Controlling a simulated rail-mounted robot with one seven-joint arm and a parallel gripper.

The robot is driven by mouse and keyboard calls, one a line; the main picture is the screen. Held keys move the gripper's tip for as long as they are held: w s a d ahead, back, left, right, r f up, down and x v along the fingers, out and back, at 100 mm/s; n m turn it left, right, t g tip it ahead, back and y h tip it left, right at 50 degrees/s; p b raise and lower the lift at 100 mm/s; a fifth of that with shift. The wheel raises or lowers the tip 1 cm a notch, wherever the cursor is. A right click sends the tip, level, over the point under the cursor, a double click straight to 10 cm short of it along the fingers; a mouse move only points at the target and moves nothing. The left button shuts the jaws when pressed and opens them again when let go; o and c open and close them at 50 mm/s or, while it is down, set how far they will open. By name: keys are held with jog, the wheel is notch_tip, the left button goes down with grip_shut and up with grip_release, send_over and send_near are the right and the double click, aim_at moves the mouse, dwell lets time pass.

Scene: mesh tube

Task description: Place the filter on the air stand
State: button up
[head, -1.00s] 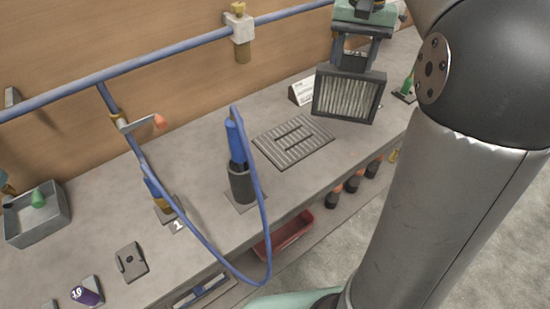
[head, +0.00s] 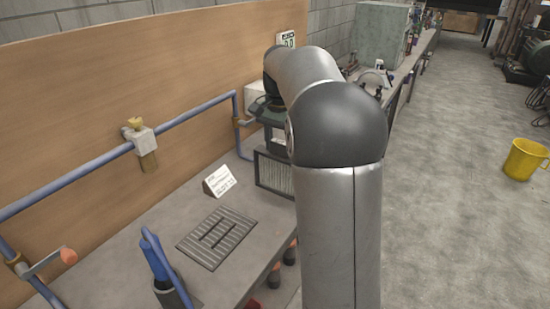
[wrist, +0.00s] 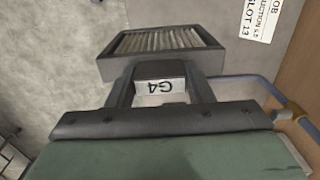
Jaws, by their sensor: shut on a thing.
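The filter (head: 272,173), a dark square frame with pale pleats, hangs from my gripper (head: 275,138) beside the upright part of my arm. In the wrist view the filter (wrist: 160,42) sits beyond my gripper (wrist: 160,85). The two fingers are shut on its tab, which carries a "G4" label (wrist: 160,85). The filter is held clear of the slotted grille plate (head: 208,232) on the bench. I cannot tell for sure which thing is the air stand. A pale box (head: 254,96) behind my gripper is partly hidden by my arm.
A white card (head: 219,181) stands behind the grille. A blue pipe (head: 190,123) with a clamp block (head: 145,141) runs along the wooden back board. A blue tool (head: 157,263) stands at the front left. A yellow bucket (head: 524,159) is on the floor at right.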

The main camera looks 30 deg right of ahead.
jog(key=w+d+f, duration=0.1)
jog(key=w+f, duration=0.2)
jog(key=f, duration=0.4)
jog(key=shift+w+f+p, duration=0.35)
jog(key=shift+f+p, duration=0.05)
jog(key=shift+f, duration=0.15)
jog(key=o, duration=1.4)
jog(key=shift+o, duration=0.2)
notch_tip(320, 180, up, 12)
jog(key=s+a+f+n, duration=0.2)
jog(key=s+a+n, duration=0.1)
jog(key=s+a, duration=0.4)
jog(key=s+a+f+n, duration=0.3)
jog(key=s+a+n, duration=0.15)
jog(key=s, duration=0.35)
jog(key=s+a+f+n, duration=0.2)
jog(key=s+f, duration=0.3)
jog(key=s, duration=0.3)
jog(key=s+a+f+n, duration=0.2)
jog(key=s+a+f, duration=0.2)
jog(key=s, duration=0.4)
jog(key=shift+s+f+t, duration=0.25)
jog(key=shift+f+t, duration=0.05)
jog(key=shift+f, duration=0.2)
